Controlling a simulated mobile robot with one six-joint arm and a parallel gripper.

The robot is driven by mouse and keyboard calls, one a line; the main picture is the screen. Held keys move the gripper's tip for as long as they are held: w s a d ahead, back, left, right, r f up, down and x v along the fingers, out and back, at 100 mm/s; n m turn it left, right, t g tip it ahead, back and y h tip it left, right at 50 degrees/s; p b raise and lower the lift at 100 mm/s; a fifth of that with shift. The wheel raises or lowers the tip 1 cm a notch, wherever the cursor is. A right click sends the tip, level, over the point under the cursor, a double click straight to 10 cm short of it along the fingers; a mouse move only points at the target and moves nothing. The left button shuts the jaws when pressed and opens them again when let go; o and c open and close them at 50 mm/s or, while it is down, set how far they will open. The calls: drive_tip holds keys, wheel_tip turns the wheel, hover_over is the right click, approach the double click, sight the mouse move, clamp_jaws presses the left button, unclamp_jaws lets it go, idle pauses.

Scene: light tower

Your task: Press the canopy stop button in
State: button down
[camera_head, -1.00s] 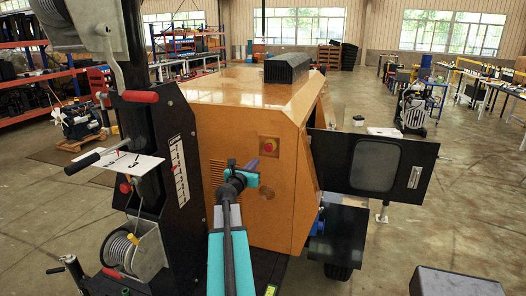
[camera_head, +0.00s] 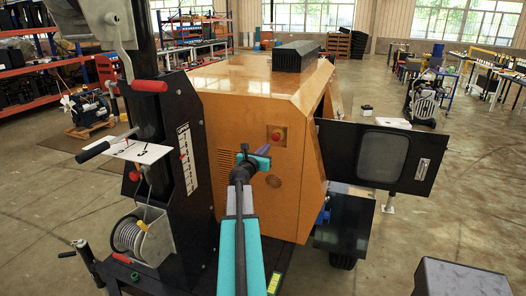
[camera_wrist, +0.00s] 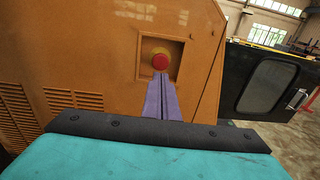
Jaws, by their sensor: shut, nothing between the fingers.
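The canopy stop button (camera_head: 276,136) is a red mushroom knob on a yellow base in a square recess of the orange canopy (camera_head: 232,84). In the wrist view the button (camera_wrist: 160,61) stands just beyond my gripper (camera_wrist: 163,82), whose purple fingers are shut together and point at it. In the head view my gripper (camera_head: 258,158) is below and left of the button, close to the canopy side. Whether the fingertips touch the button cannot be told; the red knob shows fully above the tips in the wrist view.
An open black door panel (camera_head: 375,155) with a window stands out to the right of the canopy. A black mast frame (camera_head: 170,150) with a winch and cable reel (camera_head: 130,237) is on the left. A dark box (camera_head: 455,278) is at the front right.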

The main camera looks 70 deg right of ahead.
drive_tip(key=shift+w+d+f+p, duration=0.1)
drive_tip(key=shift+d+p, duration=0.6)
drive_tip(key=shift+d, duration=1.75)
drive_tip(key=shift+d+f+p, duration=0.1)
drive_tip(key=shift+d+p, duration=0.6)
drive_tip(key=shift+d, duration=1.7)
drive_tip(key=shift+d, duration=0.15)
drive_tip(key=shift+d, duration=0.75)
drive_tip(key=shift+r, duration=0.2)
drive_tip(key=shift+r, duration=0.1)
drive_tip(key=b, duration=0.3)
approach(275, 136)
drive_tip(key=a, duration=0.6)
drive_tip(key=shift+f, duration=0.2)
